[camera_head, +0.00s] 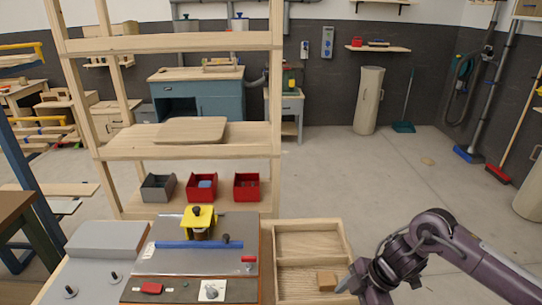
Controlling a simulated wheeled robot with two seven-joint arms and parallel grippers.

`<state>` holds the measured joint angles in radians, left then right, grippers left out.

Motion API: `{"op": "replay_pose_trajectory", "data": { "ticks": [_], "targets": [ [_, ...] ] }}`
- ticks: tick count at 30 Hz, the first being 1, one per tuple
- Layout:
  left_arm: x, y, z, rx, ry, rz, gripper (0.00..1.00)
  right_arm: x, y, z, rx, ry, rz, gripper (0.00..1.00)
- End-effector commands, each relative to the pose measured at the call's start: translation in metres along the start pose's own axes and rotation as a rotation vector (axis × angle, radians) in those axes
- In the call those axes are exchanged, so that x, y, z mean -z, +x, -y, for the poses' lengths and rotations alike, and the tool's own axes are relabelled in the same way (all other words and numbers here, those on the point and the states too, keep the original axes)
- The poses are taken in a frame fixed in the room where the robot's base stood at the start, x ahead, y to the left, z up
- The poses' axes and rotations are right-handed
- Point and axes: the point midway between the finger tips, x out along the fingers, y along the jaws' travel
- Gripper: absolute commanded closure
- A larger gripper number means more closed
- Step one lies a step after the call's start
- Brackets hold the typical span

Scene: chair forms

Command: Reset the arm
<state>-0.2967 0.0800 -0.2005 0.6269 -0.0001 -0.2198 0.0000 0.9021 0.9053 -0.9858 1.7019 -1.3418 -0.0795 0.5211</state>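My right arm comes in from the right, and its dark purple-grey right gripper (352,284) hangs at the right rim of a wooden tray (346,244). The gripper is partly cut off by the bottom edge, so I cannot tell whether its fingers are open or shut. A small brown wooden block (327,280) lies in the tray's front compartment, just left of the gripper; I cannot tell whether they touch. My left arm and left gripper are not in view.
Left of the tray is a workbench plate with a yellow device (199,220) and a blue bar (190,244). Behind stands a wooden shelf with a flat wooden panel (192,130), a grey bin (158,187) and red bins (246,186). Open floor lies at the right.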

Motion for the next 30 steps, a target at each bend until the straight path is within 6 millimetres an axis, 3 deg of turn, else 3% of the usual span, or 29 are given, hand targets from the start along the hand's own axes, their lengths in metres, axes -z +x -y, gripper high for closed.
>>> {"op": "replay_pose_trajectory", "data": {
  "ticks": [8, 12, 16, 19, 23, 30],
  "targets": [
    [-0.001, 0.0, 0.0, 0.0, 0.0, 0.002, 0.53, 0.057, 0.039, -0.002, -0.127, -0.081, -0.074, 0.34],
    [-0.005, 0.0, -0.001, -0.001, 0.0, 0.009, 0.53, 0.096, 0.054, -0.003, -0.233, -0.091, -0.129, 0.34],
    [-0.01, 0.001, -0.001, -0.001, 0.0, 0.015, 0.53, 0.139, 0.059, -0.003, -0.374, -0.034, -0.193, 0.34],
    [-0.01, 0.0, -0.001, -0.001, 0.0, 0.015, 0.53, 0.162, 0.05, -0.004, -0.499, 0.094, -0.228, 0.34],
    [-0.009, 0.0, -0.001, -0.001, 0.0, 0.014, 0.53, 0.155, 0.029, 0.0, -0.621, 0.354, -0.214, 0.34],
    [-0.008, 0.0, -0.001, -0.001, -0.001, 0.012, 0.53, 0.083, 0.006, 0.043, -0.652, 0.849, -0.066, 0.34]
  ]
}}
